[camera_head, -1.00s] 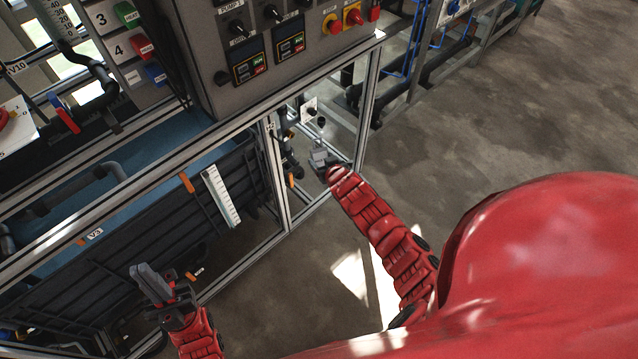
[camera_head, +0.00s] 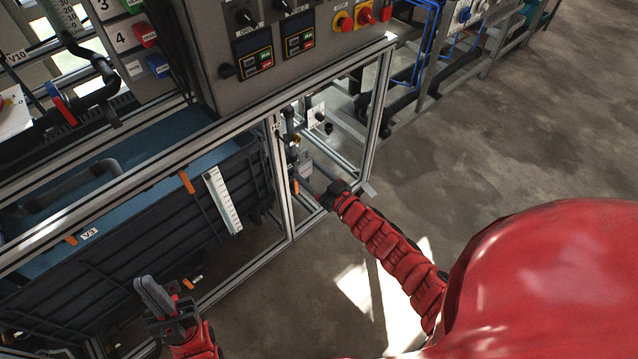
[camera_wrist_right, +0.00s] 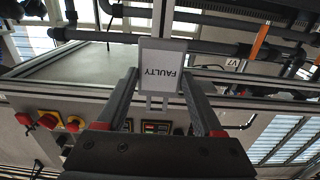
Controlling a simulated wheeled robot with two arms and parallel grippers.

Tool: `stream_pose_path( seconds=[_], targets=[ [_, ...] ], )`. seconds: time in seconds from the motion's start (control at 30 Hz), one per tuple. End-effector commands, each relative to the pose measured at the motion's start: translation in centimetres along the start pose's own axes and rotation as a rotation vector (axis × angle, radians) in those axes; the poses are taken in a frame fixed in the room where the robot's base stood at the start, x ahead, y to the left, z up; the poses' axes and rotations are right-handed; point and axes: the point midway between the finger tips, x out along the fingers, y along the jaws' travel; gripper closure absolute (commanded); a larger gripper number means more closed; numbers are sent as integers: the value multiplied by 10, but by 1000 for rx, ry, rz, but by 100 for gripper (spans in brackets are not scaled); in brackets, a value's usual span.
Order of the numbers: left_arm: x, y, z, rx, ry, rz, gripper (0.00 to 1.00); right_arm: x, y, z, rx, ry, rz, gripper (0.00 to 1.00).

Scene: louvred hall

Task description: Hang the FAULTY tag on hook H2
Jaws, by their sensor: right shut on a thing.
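The FAULTY tag (camera_wrist_right: 161,65) is a white card in a grey frame, its lettering upside down in the right wrist view. My right gripper (camera_wrist_right: 157,103) is shut on the tag's grey lower end, with a finger on each side. In the head view my right gripper (camera_head: 318,192) is low at the front opening of the frame, with the small grey tag (camera_head: 305,168) ahead of it. A small label on the post (camera_head: 277,126) seems to read H2; I cannot make out the hook itself. My left gripper (camera_head: 155,295) is empty, its fingers close together, at the lower left.
Metal posts and rails surround the opening, with pipes and a white plate with a black knob (camera_head: 317,115) inside. The control panel (camera_head: 290,50) overhangs above. A dark blue tank (camera_head: 130,220) stands left.

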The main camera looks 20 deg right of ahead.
Motion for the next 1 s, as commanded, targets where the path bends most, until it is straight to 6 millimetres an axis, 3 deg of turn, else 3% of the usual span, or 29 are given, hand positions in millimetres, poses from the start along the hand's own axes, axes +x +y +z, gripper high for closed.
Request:
stream_pose_path(
  seconds=[0.13,0.4,1.0],
  targets=[
    [-11,1,2,0,0,0,100,18,0,2,-2,2,-2,84],
    [-17,1,3,0,0,0,100,33,0,2,-1,-1,0,84],
    [-16,1,3,0,0,0,100,36,0,1,-3,0,-1,84]
  ],
)
